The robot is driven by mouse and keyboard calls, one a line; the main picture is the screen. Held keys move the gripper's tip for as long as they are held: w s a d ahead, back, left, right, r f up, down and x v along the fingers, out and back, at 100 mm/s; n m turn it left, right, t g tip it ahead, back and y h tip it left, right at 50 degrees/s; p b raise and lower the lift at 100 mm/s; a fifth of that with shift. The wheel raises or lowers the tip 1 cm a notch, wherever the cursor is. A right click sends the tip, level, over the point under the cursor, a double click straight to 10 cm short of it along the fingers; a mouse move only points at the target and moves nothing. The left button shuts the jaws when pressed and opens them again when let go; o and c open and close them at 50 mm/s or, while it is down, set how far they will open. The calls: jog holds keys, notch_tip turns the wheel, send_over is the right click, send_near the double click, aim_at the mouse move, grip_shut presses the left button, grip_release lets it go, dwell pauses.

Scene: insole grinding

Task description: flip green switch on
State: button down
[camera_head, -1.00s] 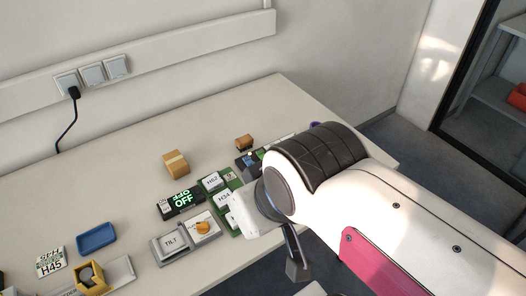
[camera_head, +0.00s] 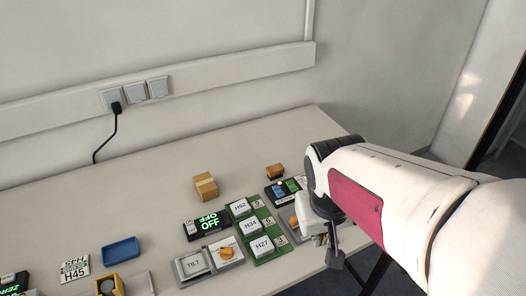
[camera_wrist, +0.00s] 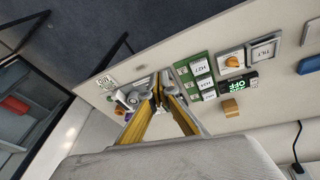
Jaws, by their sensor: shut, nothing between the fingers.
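A dark panel (camera_head: 271,196) with blue and green parts sits at the right of the row of devices in the head view. Its green part (camera_head: 292,186) looks like the green switch, but its position is too small to read. My gripper shows in the wrist view (camera_wrist: 157,92), shut and empty, with its yellow fingers pointing at the small devices near the table edge. In the head view my arm reaches in from the right, and its end is just right of the dark panel. The fingers partly cover the devices in the wrist view, and I cannot tell whether they touch anything.
A green board (camera_head: 268,256) with several labelled white keys, a black box reading OFF (camera_head: 194,237), a TILT key (camera_head: 194,265) and an orange knob (camera_head: 226,253) stand left of my gripper. Cardboard boxes (camera_head: 205,187) stand behind.

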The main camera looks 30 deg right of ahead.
jog(key=w+d+f+t+h, duration=0.1)
jog(key=w+d+f, duration=0.45)
jog(key=d, duration=0.45)
jog(key=w+d+f+t+h, duration=0.1)
jog(key=w+d+f, duration=0.4)
jog(key=d, duration=0.4)
jog(key=w+a+r+n+t+y, duration=0.1)
jog(key=w+a+t+y, duration=0.1)
jog(key=w, duration=0.3)
jog(key=w+a+r+n+t+y, duration=0.1)
jog(key=w+a+n+t+y, duration=0.1)
jog(key=w, duration=0.4)
jog(key=a+t, duration=0.1)
jog(key=t, duration=0.1)
jog(key=shift+a+r+t, duration=0.35)
jog(key=shift+r+t, duration=0.05)
jog(key=shift+w, duration=0.15)
send_over(293, 188)
jog(key=shift+d+f, duration=0.2)
jog(key=shift+f, duration=2.7)
jog(key=shift+w+f, duration=0.15)
jog(key=shift+f, duration=0.8)
jog(key=shift+w+f, duration=0.15)
jog(key=shift+f, duration=0.8)
